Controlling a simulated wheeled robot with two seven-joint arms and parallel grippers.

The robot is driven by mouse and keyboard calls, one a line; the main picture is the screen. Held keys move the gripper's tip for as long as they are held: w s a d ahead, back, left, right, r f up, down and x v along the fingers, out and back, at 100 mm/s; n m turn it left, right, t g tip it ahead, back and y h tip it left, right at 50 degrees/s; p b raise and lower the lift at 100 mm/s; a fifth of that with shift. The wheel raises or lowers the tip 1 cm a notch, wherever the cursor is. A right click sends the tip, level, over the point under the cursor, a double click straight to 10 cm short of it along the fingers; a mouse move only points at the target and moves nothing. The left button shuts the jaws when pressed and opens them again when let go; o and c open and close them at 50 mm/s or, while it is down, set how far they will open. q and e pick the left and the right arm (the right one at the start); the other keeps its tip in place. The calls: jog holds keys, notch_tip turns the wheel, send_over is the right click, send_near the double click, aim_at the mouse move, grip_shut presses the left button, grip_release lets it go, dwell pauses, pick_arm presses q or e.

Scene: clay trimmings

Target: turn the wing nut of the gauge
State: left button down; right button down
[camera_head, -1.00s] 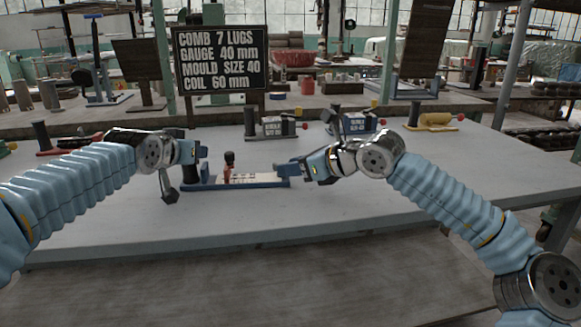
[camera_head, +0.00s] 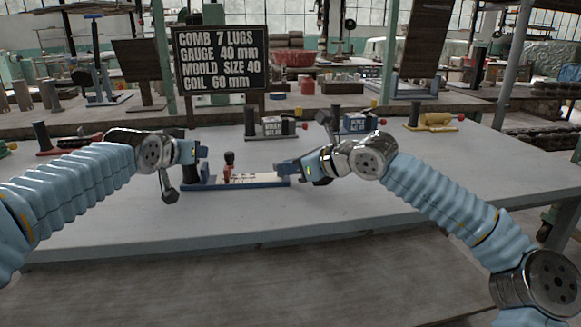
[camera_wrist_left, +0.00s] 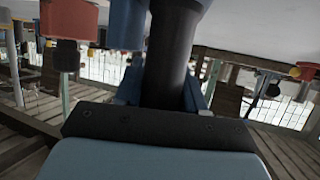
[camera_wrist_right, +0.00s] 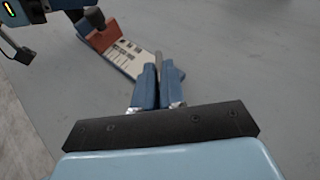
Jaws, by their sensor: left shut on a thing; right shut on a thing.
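The gauge (camera_head: 240,183) lies on the table, a long blue base with a white scale and a red slider (camera_head: 227,175) topped by a black knob (camera_head: 229,158). My left gripper (camera_head: 201,153) is at its left end, shut on a dark upright post (camera_wrist_left: 172,50). My right gripper (camera_head: 290,168) is at its right end. In the right wrist view its fingers are shut around a thin grey piece (camera_wrist_right: 158,63), which looks like the wing nut. Most of the grey piece is hidden.
Similar devices stand behind on the table: one with a grey block (camera_head: 272,128), one with a blue block (camera_head: 356,123) and a yellow one (camera_head: 434,120). A black sign (camera_head: 221,60) stands at the back. The table front (camera_head: 330,215) is clear.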

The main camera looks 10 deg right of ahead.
pick_arm(q)
jog(key=shift+f, duration=0.2)
pick_arm(e)
jog(key=shift+h, duration=0.3)
jog(key=m+h, duration=0.1)
jog(key=m+t+h, duration=0.1)
jog(key=a+m+t+h, duration=0.1)
jog(key=m, duration=0.1)
jog(key=shift+s+a+h, duration=0.1)
jog(key=shift+s+h, duration=0.25)
jog(key=shift+h, duration=0.05)
jog(key=shift+a+f+m+t+h, duration=0.15)
jog(key=shift+m+t+h, duration=0.35)
jog(key=shift+m+h, duration=0.6)
jog(key=c, duration=1.2)
grip_release()
